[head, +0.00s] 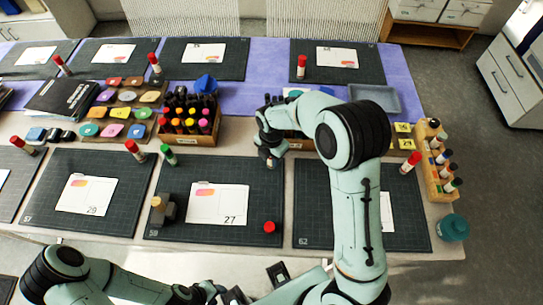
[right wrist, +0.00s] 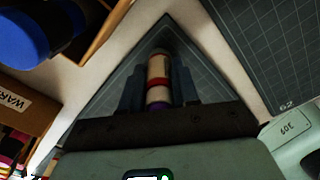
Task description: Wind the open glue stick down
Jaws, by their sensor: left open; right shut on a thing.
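My right gripper (head: 270,158) is over the upper right part of the mat with card 27 (head: 218,204). It is shut on the open glue stick, which shows between the fingers in the right wrist view (right wrist: 158,92) as a pale barrel with a red band and a purple part at the near end. In the head view the fingers mostly hide the stick. A red cap (head: 269,227) sits on the same mat, right of the card. My left gripper (head: 257,284) is open and empty at the bottom, in front of the table.
A green-capped stick (head: 168,155) and a small grey-and-tan item (head: 162,208) are on or beside the mat. A crate of bottles (head: 188,138) stands behind. A wooden rack (head: 438,165) and a teal pot (head: 453,228) are at the right. The mat's front is mostly clear.

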